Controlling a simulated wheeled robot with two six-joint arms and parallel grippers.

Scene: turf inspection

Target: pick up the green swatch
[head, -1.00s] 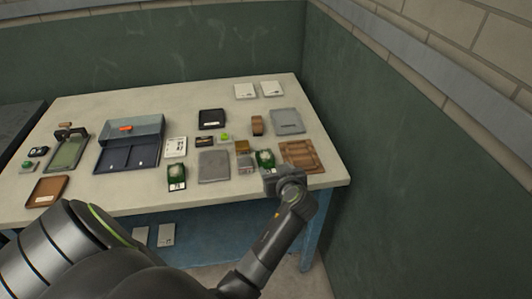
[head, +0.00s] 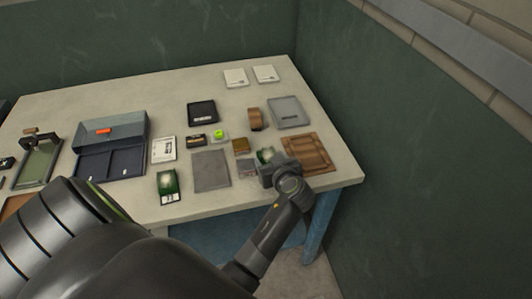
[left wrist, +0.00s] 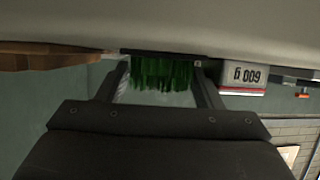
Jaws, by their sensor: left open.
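A green turf swatch (head: 265,155) lies on the table near its right front, its near part hidden behind my left gripper (head: 273,174). In the left wrist view the swatch's green bristles (left wrist: 165,74) show between the two fingers of my left gripper (left wrist: 162,68). The fingers are apart, one on each side of the bristles; I cannot tell whether they touch. A second green swatch (head: 168,182) with a white label lies further left, near the front edge. My right gripper is not in view.
A brown wooden board (head: 308,153) lies close right of the gripper. A small grey block (head: 246,168) and a grey plate (head: 211,171) lie to its left. In the left wrist view a labelled pale block (left wrist: 244,77) stands beside the right finger.

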